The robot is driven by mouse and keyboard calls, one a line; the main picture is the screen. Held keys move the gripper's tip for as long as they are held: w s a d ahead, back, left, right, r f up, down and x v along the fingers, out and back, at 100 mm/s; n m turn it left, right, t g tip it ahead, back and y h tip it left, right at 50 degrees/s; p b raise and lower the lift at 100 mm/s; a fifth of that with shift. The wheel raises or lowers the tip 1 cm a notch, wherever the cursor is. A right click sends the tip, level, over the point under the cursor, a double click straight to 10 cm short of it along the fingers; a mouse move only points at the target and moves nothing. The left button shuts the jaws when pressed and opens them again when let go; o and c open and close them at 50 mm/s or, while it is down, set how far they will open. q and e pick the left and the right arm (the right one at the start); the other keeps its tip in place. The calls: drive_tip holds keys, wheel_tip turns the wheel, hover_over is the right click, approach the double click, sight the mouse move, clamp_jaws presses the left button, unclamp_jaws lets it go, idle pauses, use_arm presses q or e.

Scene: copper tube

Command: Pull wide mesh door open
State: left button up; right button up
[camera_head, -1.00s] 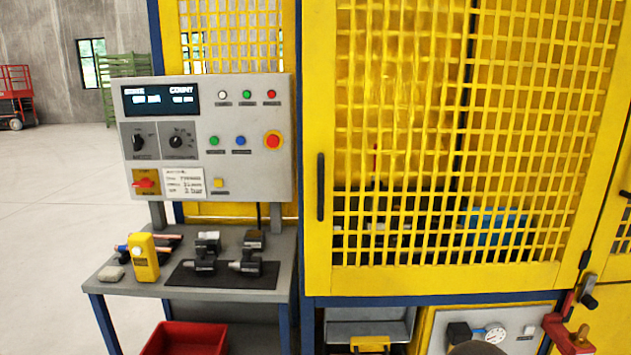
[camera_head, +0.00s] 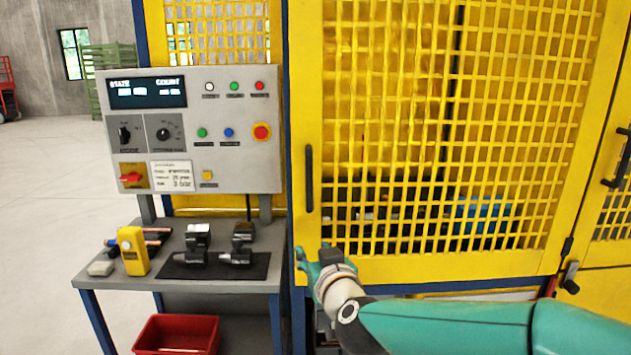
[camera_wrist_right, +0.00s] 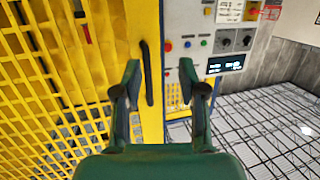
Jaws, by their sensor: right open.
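The wide yellow mesh door (camera_head: 305,90) fills the right half of the head view and looks closed. Its black vertical handle (camera_head: 309,178) is on the left edge of its frame. My right gripper (camera_head: 318,252) is just below the handle, in front of the lower left corner of the door. In the right wrist view the gripper (camera_wrist_right: 165,80) is open, its fingers apart, with the handle (camera_wrist_right: 147,72) between their directions and beyond the tips. Nothing is between the fingers. My left gripper is not in view.
A grey control panel (camera_head: 195,130) stands left of the door, above a small table (camera_head: 105,278) with a yellow device (camera_head: 133,250) and dark clamps on a black mat. A red bin (camera_head: 178,335) is below. A narrower mesh door (camera_head: 612,205) is at the right. The floor at left is open.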

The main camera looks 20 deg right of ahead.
drive_tip(key=t+h, duration=0.1)
drive_tip(key=t, duration=0.1)
approach(310, 175)
drive_tip(key=s, duration=0.6)
drive_tip(key=shift+m, duration=0.4)
drive_tip(key=w+p, duration=0.1)
drive_tip(key=w, duration=0.4)
drive_tip(key=w+p, duration=0.1)
drive_tip(key=w, duration=0.5)
drive_tip(key=w+p, duration=0.1)
drive_tip(key=w, duration=0.4)
drive_tip(key=shift+w+d+p, duration=0.3)
drive_tip(key=shift+d+p, duration=0.05)
drive_tip(key=shift+c, duration=0.3)
clamp_jaws()
